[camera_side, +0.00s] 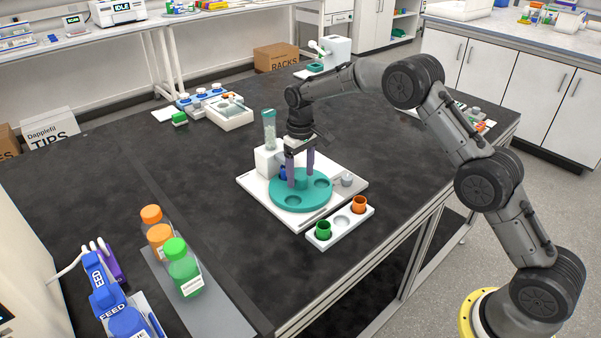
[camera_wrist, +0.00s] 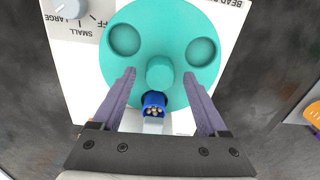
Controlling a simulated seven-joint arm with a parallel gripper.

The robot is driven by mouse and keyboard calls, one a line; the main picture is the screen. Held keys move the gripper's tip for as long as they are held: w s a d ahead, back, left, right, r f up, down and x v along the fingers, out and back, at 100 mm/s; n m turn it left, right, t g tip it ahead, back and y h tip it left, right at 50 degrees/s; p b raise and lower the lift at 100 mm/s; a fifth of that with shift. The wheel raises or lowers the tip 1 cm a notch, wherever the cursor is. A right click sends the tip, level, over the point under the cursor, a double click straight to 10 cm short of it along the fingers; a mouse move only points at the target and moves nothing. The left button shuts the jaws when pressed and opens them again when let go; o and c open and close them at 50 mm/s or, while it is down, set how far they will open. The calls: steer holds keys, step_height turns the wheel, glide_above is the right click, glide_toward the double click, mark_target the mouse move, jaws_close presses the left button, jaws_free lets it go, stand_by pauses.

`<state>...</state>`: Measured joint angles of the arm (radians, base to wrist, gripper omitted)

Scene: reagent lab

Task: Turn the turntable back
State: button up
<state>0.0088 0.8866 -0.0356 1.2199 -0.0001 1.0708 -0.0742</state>
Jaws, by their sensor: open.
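The teal turntable (camera_side: 302,197) sits on a white base plate on the black bench. In the wrist view the turntable (camera_wrist: 188,28) shows two empty round pockets and a raised central knob (camera_wrist: 160,72). A blue cup (camera_wrist: 153,104) holding several small beads is at the turntable's edge, by a white spout-like part. My gripper (camera_side: 300,184) points down over the turntable. In the wrist view its purple fingers (camera_wrist: 160,82) are spread on either side of the knob, apart from it. Whether the fingertips touch the turntable cannot be told.
A white dispenser with a clear bead tube (camera_side: 269,130) stands behind the turntable. A grey dial (camera_side: 347,179) is at its right. A white rack (camera_side: 341,229) in front holds a green cup (camera_side: 323,230) and an orange cup (camera_side: 359,204). Bottles (camera_side: 182,268) stand front left.

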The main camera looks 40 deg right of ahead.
steer(key=shift+f, duration=0.1)
jaws_close()
stand_by(0.4)
stand_by(1.0)
